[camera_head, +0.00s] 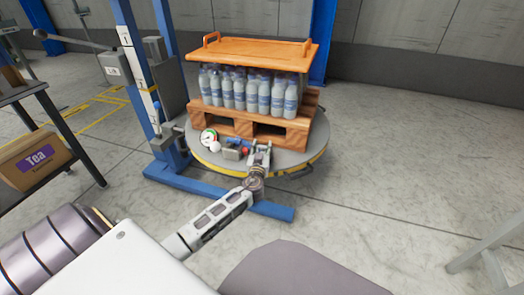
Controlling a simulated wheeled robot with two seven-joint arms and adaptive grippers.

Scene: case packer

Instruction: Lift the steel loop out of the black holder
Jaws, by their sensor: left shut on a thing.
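My left gripper (260,150) is over the front of the round turntable (300,158), beside a small cluster of fittings in front of the pallet. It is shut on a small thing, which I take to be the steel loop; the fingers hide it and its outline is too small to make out. A grey and dark fitting with blue and red parts (233,152) sits just left of the fingers. I cannot tell which dark part is the black holder, or whether the loop is still inside it. My right gripper is not in view.
A wooden pallet (243,122) bears several grey bottles (240,94) under an orange board (255,52). A gauge (208,137) lies left of the fittings. A blue post (137,65) stands left, near a Tea carton (32,160) on a rack.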

